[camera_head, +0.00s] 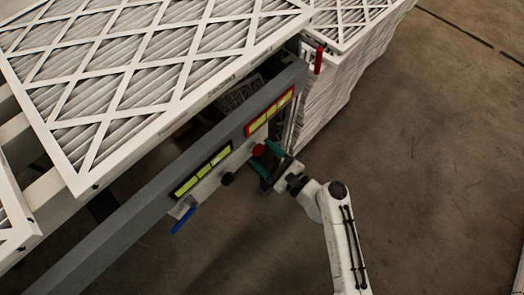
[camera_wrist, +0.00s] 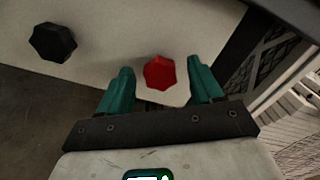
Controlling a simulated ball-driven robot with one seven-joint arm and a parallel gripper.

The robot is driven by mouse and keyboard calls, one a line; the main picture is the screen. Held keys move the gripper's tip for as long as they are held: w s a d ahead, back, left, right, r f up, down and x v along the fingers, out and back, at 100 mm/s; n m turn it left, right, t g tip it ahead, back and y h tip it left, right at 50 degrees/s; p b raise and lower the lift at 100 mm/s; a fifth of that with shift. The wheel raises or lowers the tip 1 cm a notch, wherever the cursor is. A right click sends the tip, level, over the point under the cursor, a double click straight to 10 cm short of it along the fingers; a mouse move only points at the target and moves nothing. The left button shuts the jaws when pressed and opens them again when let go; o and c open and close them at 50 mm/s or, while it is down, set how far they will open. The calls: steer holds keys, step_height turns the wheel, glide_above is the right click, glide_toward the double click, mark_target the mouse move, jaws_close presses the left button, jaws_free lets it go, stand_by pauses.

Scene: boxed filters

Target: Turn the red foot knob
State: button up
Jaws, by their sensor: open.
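The red knob (camera_wrist: 159,73) is on a pale panel in the wrist view, with a faceted round shape. It also shows in the head view (camera_head: 258,150), small, on the rail below the filters. My gripper (camera_wrist: 161,85) is open, with one green finger on each side of the red knob. In the head view my gripper (camera_head: 266,161) is at the rail, right by the red knob. I cannot tell whether the fingers touch the knob.
A black knob (camera_wrist: 52,42) is left of the red one on the same panel. A blue lever (camera_head: 183,220) hangs farther left on the grey rail (camera_head: 130,215). Boxed filters (camera_head: 110,70) lie above the rail. A filter stack (camera_head: 345,70) stands behind. Floor at right is clear.

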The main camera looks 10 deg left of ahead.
steer(key=shift+w+a, duration=0.35)
steer(key=shift+a, duration=0.15)
steer(key=shift+c, duration=0.4)
steer(key=c, duration=1)
